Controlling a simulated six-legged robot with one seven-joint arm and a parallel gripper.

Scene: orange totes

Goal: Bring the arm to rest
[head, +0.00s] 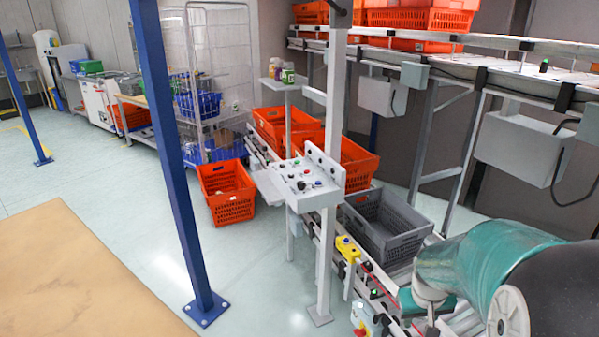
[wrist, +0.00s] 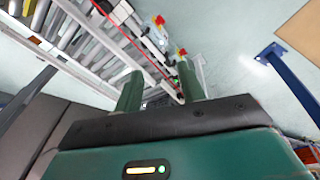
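My gripper (wrist: 158,80) shows in the wrist view. Its two green fingers stand apart at the front edge of its green and black body. I see nothing held between them. A roller conveyor (wrist: 95,50) with a red line along its edge lies beyond the fingers. In the head view, a teal and black part of my arm fills the lower right corner, over the near end of the conveyor. My fingers cannot be made out clearly there.
A grey crate (head: 384,226) and orange totes (head: 345,160) stand on the conveyor. A control panel (head: 305,183) stands beside it. An orange tote (head: 226,192) is on the floor. A blue post (head: 172,150) rises at centre left. A tan surface (head: 80,280) lies lower left.

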